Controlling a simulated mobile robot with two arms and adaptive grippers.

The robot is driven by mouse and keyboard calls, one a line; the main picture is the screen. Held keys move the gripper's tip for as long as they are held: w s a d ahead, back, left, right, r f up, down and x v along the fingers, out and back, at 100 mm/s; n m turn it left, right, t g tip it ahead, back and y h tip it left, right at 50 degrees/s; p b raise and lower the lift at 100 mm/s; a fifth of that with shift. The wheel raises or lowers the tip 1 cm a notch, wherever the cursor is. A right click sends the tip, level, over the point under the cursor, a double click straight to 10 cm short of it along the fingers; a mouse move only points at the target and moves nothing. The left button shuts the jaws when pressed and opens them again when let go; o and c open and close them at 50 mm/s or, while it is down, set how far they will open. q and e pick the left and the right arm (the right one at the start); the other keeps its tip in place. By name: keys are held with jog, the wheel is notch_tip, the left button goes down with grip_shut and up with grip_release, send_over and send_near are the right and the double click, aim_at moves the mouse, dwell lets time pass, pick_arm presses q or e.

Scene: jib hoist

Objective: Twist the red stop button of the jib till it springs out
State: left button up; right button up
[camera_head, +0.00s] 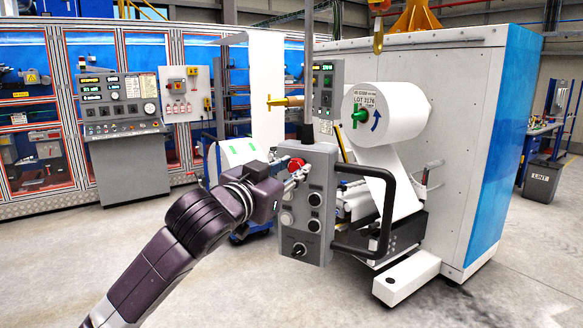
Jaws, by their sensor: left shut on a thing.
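The red stop button (296,164) sits near the top of the grey jib control box (318,178), which hangs on a vertical post in the middle of the view. My left gripper (297,176) reaches in from the lower left and is shut on the red button. The fingers cover part of the button, so how far it stands out is hidden. Below it the box carries several round buttons and a black knob (299,249). My right gripper is not in view.
A black bar handle (388,205) juts from the box's right side. Behind stands a white machine with a paper roll (389,112) marked LOT 3176. A control console (122,110) stands at the back left. The floor at the left is clear.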

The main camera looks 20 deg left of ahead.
pick_arm(q)
jog(key=shift+m+p, duration=0.5)
jog(key=shift+m, duration=0.7)
jog(key=o, duration=1.2)
jog(key=shift+c, duration=0.2)
jog(key=s+a, duration=0.2)
jog(key=s, duration=1)
jog(key=shift+w, duration=0.1)
